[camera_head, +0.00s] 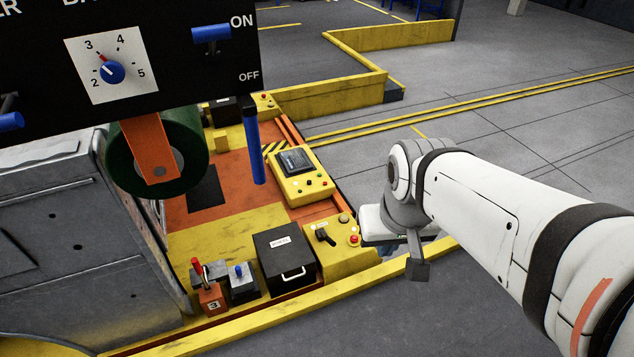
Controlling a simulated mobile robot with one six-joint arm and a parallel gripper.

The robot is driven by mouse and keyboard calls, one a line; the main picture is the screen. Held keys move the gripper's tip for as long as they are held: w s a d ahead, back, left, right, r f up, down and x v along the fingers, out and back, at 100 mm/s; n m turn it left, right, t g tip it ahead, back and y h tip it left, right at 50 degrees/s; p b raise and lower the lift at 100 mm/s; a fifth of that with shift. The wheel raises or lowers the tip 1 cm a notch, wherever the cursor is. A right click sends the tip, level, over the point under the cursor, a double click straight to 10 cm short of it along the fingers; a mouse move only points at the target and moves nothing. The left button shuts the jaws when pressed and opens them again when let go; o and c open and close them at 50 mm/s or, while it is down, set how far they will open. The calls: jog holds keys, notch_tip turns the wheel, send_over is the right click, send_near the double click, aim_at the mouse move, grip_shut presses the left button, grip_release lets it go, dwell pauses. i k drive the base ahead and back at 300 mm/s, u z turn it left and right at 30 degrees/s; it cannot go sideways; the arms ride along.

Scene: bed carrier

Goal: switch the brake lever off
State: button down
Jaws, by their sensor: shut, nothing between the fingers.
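A black panel (170,85) at the upper left carries ON and OFF marks. A blue-handled lever (211,33) sits at the height of the ON mark. A long blue bar (255,150) hangs below the OFF mark. No brake label is readable, so I cannot tell which lever is the brake lever. Smaller levers stand on the carrier: a red-topped one (198,268), a blue-topped one (239,271) and a black one (324,234). My gripper (418,268) is shut and empty, to the right of the carrier's control boxes and well apart from the panel.
A dial (112,72) sits on the panel, pointing near 3. A black box with a white handle (286,258) and a yellow control box (303,178) stand on the carrier. A yellow rail (225,333) edges its front. Grey floor (480,110) lies open beyond my arm.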

aim_at(332, 242)
jog(key=z, duration=0.15)
jog(key=i, duration=0.9)
jog(key=u, duration=0.05)
